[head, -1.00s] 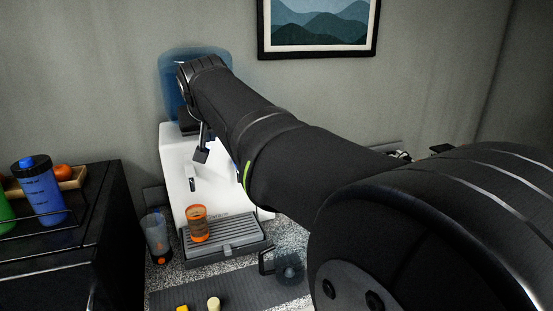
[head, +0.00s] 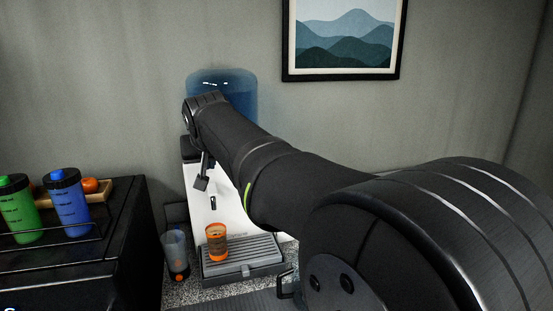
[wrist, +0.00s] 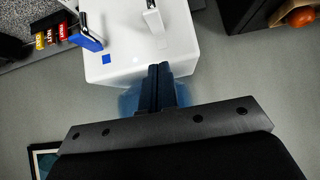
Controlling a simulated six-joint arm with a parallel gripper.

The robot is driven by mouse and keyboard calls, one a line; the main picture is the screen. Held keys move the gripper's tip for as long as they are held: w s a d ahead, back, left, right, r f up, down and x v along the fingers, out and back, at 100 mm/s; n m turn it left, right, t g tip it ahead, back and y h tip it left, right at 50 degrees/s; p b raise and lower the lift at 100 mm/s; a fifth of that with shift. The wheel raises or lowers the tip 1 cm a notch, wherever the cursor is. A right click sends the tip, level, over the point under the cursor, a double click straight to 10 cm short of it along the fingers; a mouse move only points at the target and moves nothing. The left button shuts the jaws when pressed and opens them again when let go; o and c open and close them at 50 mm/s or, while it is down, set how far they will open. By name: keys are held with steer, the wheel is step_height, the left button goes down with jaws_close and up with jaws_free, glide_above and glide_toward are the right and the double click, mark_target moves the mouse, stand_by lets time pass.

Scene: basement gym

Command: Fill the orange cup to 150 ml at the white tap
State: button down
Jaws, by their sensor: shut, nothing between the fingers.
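The orange cup (head: 216,242) stands upright on the grey drip tray (head: 245,268) of a white water dispenser, below a tap (head: 213,202). I cannot tell its water level. In the wrist view a white tap (wrist: 153,18) and a blue tap (wrist: 87,38) stick out from the dispenser's white body (wrist: 125,62). My gripper (wrist: 160,68) is shut and empty, its fingertips over the dispenser's edge, apart from the white tap.
A blue water bottle (head: 238,88) tops the dispenser. Green (head: 18,210) and blue (head: 68,205) bottles stand on a black cabinet at left. Small coloured cards (wrist: 50,35) show in the wrist view.

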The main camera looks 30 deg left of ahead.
glide_above(212, 192)
steer(key=s, duration=0.1)
step_height(212, 192, down, 4)
steer(key=f, duration=0.1)
steer(key=d+f, duration=0.1)
steer(key=f, duration=0.1)
steer(key=shift+f, duration=0.55)
steer(key=shift+s+f, duration=0.1)
steer(key=shift+f, duration=0.55)
steer(key=shift+r, duration=0.85)
